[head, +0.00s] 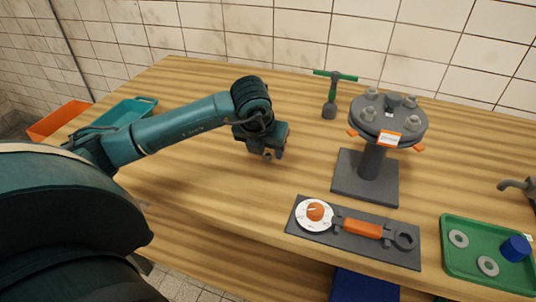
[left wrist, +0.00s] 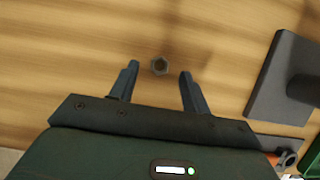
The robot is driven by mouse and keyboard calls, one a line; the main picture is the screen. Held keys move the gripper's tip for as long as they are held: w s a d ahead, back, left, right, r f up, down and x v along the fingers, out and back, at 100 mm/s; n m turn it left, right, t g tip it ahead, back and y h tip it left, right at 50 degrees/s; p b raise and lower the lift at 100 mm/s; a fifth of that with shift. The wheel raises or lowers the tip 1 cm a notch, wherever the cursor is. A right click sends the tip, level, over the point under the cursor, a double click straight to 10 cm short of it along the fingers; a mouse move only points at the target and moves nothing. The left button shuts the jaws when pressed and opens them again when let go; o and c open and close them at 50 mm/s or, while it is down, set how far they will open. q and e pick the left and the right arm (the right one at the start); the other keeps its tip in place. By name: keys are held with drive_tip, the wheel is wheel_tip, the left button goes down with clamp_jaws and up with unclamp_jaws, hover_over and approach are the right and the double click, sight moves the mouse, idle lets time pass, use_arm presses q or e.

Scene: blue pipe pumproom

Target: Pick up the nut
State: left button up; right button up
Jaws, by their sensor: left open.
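A small dark grey hex nut (left wrist: 160,66) lies on the wooden table (left wrist: 60,60) in the left wrist view. It appears between the tips of my left gripper's two fingers, a little closer to the middle of the gap than to either finger. My left gripper (head: 273,155) is open and empty, pointing down over the middle of the table in the head view. I cannot make out the nut clearly in the head view, where the gripper is in the way. How high the fingers are above the nut is hard to tell. My right gripper is not in view.
A dark flange stand (head: 372,155) is right of the gripper, with a green-handled tool (head: 331,95) behind it. A grey mat (head: 345,245) holds a dial and an orange wrench. A green tray (head: 465,280) is front right. Teal and orange bins (head: 62,119) are left.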

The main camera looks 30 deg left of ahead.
use_arm(q)
drive_tip(key=shift+x, duration=0.85)
drive_tip(key=shift+c, duration=0.2)
clamp_jaws()
drive_tip(key=shift+r, duration=0.1)
